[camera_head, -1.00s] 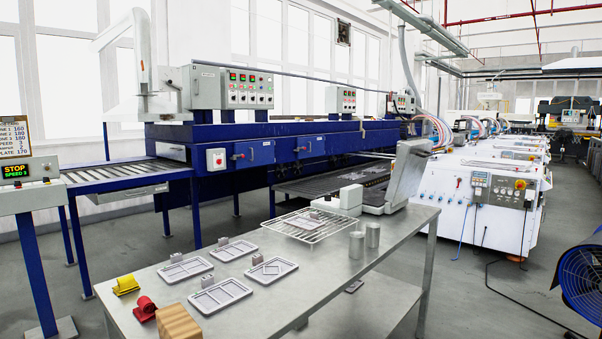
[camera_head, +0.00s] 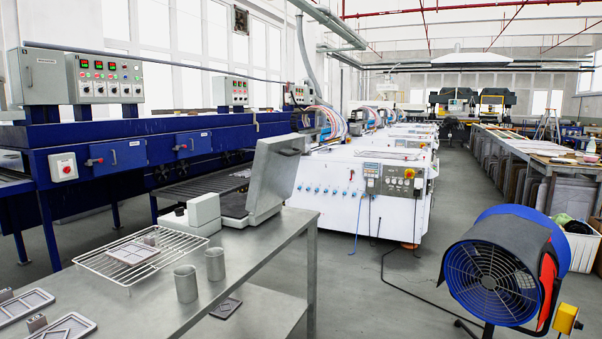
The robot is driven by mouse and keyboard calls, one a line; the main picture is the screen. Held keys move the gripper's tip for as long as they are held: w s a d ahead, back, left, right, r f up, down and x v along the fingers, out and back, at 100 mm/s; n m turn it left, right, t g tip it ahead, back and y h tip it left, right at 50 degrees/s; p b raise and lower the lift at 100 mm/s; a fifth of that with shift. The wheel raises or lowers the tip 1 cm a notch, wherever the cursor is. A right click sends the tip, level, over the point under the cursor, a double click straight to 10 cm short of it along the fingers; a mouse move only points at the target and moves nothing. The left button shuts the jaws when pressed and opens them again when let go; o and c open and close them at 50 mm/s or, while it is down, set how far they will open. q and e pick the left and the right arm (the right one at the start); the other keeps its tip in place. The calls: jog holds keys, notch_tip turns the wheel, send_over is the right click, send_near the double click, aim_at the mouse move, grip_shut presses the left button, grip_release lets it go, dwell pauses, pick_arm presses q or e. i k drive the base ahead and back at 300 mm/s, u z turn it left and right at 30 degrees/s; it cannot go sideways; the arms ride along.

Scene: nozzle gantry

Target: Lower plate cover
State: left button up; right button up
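The grey plate cover (camera_head: 276,180) stands raised and tilted back, up at the right side of the plate machine on the steel table. Below it the flat dark plate (camera_head: 237,204) shows at the machine's base, and nothing clearly lies on it. The machine's light grey housing (camera_head: 197,213) sits at its front left. Neither of my grippers is in view.
A wire rack (camera_head: 142,256) with a grey tray (camera_head: 132,252) on it and two metal cups (camera_head: 186,283) stand on the steel table (camera_head: 262,246) in front of the machine. A blue fan (camera_head: 492,279) stands on the floor at right. Open floor lies between.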

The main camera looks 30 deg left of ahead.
aim_at(277, 159)
jog(key=u, duration=0.35)
jog(key=i, duration=1.85)
jog(key=u, duration=0.15)
